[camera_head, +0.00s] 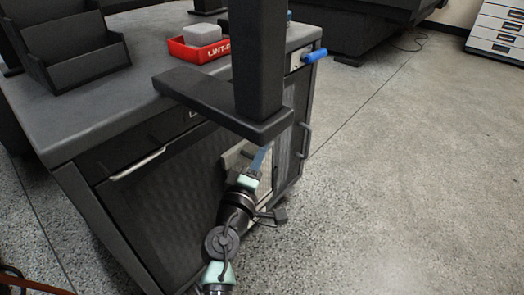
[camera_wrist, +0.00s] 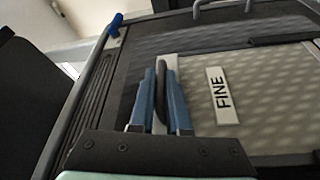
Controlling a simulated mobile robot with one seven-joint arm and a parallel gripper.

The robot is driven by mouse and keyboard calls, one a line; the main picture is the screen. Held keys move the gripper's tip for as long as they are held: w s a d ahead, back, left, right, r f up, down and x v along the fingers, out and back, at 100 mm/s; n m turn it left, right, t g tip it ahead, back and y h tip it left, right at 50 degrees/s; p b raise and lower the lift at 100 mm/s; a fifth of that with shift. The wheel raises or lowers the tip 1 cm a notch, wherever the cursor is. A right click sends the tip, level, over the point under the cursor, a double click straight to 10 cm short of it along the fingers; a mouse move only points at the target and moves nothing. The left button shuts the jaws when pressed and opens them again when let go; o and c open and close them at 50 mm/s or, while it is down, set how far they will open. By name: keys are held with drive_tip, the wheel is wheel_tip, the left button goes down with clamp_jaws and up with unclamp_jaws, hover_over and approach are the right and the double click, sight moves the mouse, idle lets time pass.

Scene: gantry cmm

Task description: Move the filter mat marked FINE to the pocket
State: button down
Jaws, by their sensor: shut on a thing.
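The filter mat marked FINE (camera_wrist: 265,95) is a pale, dimpled panel with a white label reading FINE, filling the right half of the wrist view. In the head view the pale mat (camera_head: 232,158) shows in front of the cabinet's dark face, partly hidden by a dark bar and my arm. My gripper (camera_wrist: 161,90) has blue fingers closed on the mat's left edge strip, left of the label. In the head view my gripper (camera_head: 262,158) is low, below the dark bar. I cannot tell which part is the pocket.
A dark cabinet (camera_head: 70,120) has a grey top with a black stepped holder (camera_head: 75,50) and a red tray (camera_head: 190,52) holding a grey block. A dark post and bar (camera_head: 225,105) stand in front. A blue-ended handle (camera_head: 314,56) is at right. Speckled floor at right is clear.

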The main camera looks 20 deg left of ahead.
wheel_tip(320, 180, down, 2)
drive_tip(key=shift+b, duration=0.9)
drive_tip(key=c, duration=0.8)
unclamp_jaws()
drive_tip(key=s+f+p, duration=0.1)
drive_tip(key=s+p, duration=0.2)
drive_tip(key=s, duration=1)
drive_tip(key=shift+d+f, duration=0.2)
drive_tip(key=shift+d, duration=0.1)
